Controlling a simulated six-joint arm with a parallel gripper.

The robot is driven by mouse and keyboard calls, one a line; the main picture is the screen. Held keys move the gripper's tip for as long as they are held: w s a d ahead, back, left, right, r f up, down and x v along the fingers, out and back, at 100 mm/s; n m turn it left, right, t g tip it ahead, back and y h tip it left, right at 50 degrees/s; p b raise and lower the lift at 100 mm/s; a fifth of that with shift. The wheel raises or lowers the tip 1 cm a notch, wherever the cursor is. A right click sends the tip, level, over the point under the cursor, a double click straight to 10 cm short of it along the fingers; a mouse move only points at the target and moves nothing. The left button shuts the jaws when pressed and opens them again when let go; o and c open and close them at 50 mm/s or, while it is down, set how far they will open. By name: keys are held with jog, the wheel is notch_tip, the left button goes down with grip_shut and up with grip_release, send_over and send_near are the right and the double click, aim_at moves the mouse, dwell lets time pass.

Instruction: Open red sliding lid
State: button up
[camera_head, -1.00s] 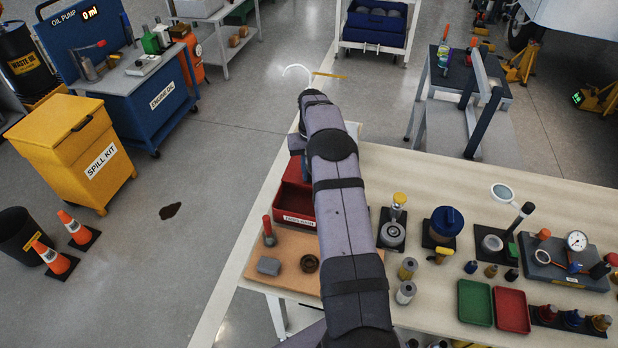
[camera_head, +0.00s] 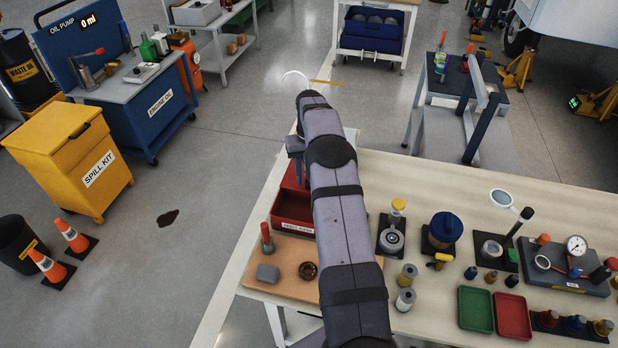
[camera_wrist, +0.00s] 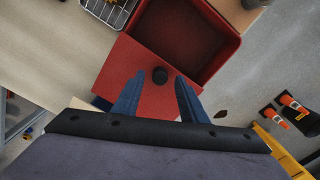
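The red box (camera_wrist: 207,30) is partly open in the wrist view, with its dark red inside showing. Its flat red sliding lid (camera_wrist: 120,85) is offset from the box toward my gripper and carries a round black knob (camera_wrist: 160,75). My gripper (camera_wrist: 157,84) has its two blue fingers spread apart over the lid, one on each side of the knob, with gaps visible. I cannot tell the height of the fingertips above the lid. In the head view, the red box (camera_head: 292,208) stands at the table's left end, and my arm hides part of it and most of the lid.
A wooden board (camera_head: 285,278) with a grey block (camera_head: 267,273) and a brown ring (camera_head: 308,270) lies in front of the box. A red-handled tool (camera_head: 266,238) stands beside it. A wire basket (camera_wrist: 108,10) is near the box. Several bench items stand right of my arm.

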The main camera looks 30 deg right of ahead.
jog(key=shift+r+b, duration=0.6)
jog(key=shift+r, duration=2.4)
